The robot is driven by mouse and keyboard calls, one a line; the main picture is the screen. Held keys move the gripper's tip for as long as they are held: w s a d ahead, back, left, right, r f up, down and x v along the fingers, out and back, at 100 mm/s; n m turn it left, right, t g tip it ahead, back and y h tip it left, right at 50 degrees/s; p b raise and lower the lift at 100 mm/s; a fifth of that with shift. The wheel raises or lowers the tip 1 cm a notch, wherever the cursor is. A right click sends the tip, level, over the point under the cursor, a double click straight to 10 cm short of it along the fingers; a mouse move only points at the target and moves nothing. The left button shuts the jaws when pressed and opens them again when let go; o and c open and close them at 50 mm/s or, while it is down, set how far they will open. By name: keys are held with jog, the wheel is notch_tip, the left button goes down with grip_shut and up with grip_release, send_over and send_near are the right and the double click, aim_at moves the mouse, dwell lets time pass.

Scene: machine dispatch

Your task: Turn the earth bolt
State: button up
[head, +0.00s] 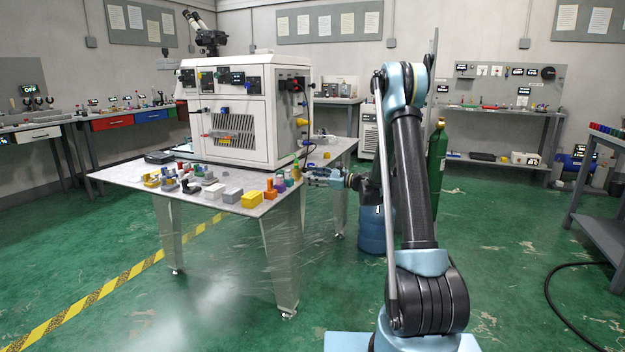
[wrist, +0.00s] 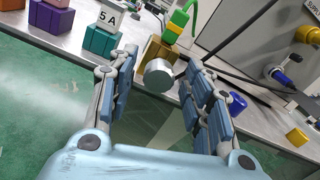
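The earth bolt shows in the wrist view as a grey round head (wrist: 159,77) on a brass-coloured block (wrist: 157,50) at the table's edge. A green and yellow lead (wrist: 178,22) rises behind the block. My gripper (wrist: 160,64) is open, with one finger to each side of the bolt head. Nothing is seen held, and I cannot tell whether a finger touches the head. In the head view my gripper (head: 312,174) is at the right edge of the table (head: 215,197), by the machine's near corner. The bolt is too small to make out there.
The white machine (head: 240,110) stands on the table. Coloured blocks (head: 252,199) line the table's near edge; a teal block (wrist: 101,41) marked 5A is left of the bolt. A yellow block (wrist: 297,137) lies to the right. A green gas cylinder (head: 436,165) stands behind my arm.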

jog(key=shift+d, duration=0.1)
jog(key=v, duration=1.1)
jog(key=shift+d, duration=0.4)
jog(key=shift+s, duration=0.1)
